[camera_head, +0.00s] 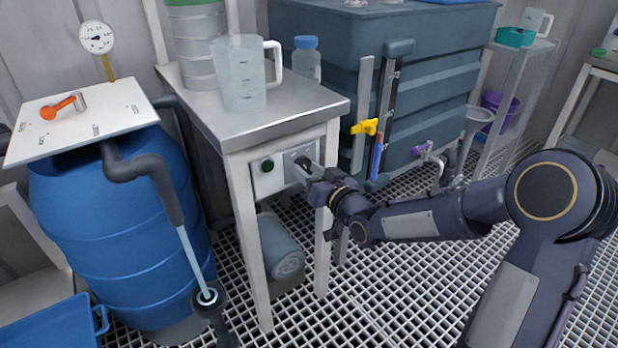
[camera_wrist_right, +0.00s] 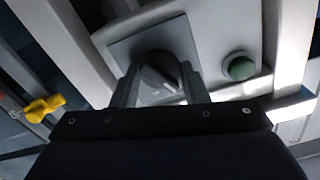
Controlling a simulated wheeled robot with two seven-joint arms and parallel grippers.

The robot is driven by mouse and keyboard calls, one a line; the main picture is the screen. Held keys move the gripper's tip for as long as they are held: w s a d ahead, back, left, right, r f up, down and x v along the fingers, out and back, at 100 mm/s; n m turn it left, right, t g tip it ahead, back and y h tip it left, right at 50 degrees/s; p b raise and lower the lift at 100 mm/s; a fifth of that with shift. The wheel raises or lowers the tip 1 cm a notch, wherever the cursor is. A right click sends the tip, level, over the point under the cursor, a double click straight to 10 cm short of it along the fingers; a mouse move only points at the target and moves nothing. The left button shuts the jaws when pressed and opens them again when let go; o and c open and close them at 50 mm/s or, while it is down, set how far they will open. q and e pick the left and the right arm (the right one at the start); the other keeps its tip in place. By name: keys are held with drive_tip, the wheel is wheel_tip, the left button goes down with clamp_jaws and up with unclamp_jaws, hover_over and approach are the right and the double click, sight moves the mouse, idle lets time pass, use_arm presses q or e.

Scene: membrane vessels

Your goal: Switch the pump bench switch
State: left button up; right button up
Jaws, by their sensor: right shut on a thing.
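The pump bench (camera_head: 255,108) has a pale metal top and a front panel with a rotary switch (camera_head: 303,160) and a round green button (camera_head: 267,165). In the right wrist view the switch (camera_wrist_right: 160,72) is a dark grey knob on a grey square plate, and the green button (camera_wrist_right: 240,68) sits to its right. My right gripper (camera_head: 312,172) is at the panel, its two fingers on either side of the knob, shut on it. In the right wrist view the gripper (camera_wrist_right: 160,90) partly covers the plate. My left gripper is not in view.
A clear jug (camera_head: 240,75) and a blue-capped bottle (camera_head: 306,60) stand on the bench. A blue barrel (camera_head: 115,220) is to the left. A large grey tank (camera_head: 440,90) with a yellow valve handle (camera_head: 365,127) is to the right. The floor is open grating.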

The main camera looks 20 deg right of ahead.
drive_tip(key=shift+n, duration=0.3)
drive_tip(key=o, duration=1)
drive_tip(key=shift+c, duration=0.2)
drive_tip(key=shift+s, duration=0.1)
drive_tip(key=p+v, duration=0.1)
drive_tip(key=v, duration=0.6)
drive_tip(key=shift+s+d+p, duration=0.2)
drive_tip(key=shift+s+p, duration=0.1)
